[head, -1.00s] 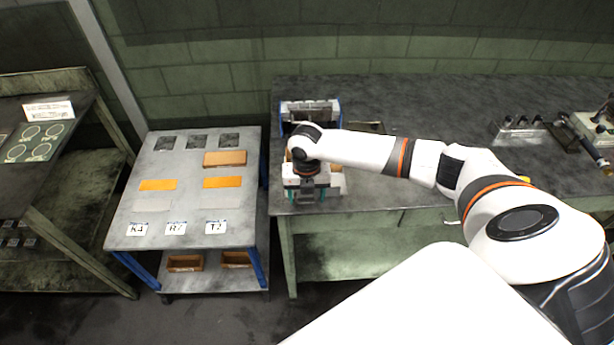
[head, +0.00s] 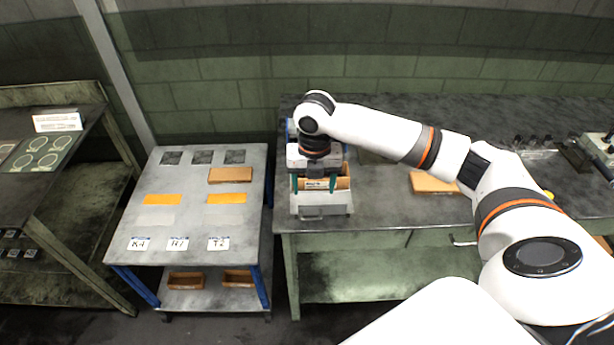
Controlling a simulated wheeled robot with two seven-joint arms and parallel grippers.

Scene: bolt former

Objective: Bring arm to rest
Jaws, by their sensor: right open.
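My right arm reaches in from the right across the workbench (head: 385,217). My right gripper (head: 316,187) points down at the bench's left end, its green-tipped fingers apart. Below and behind the fingers is a wooden block or bin with a label (head: 342,183), at a grey metal fixture (head: 322,203). The gripper partly hides this block; I cannot tell whether the fingers touch it. My left gripper is not in view.
A grey cart (head: 140,218) with orange and white pads, dark squares and label cards stands left of the bench. Wooden bins (head: 186,280) sit on its lower shelf. A wooden block (head: 432,183) lies on the bench under my arm. Another bench (head: 75,185) stands far left.

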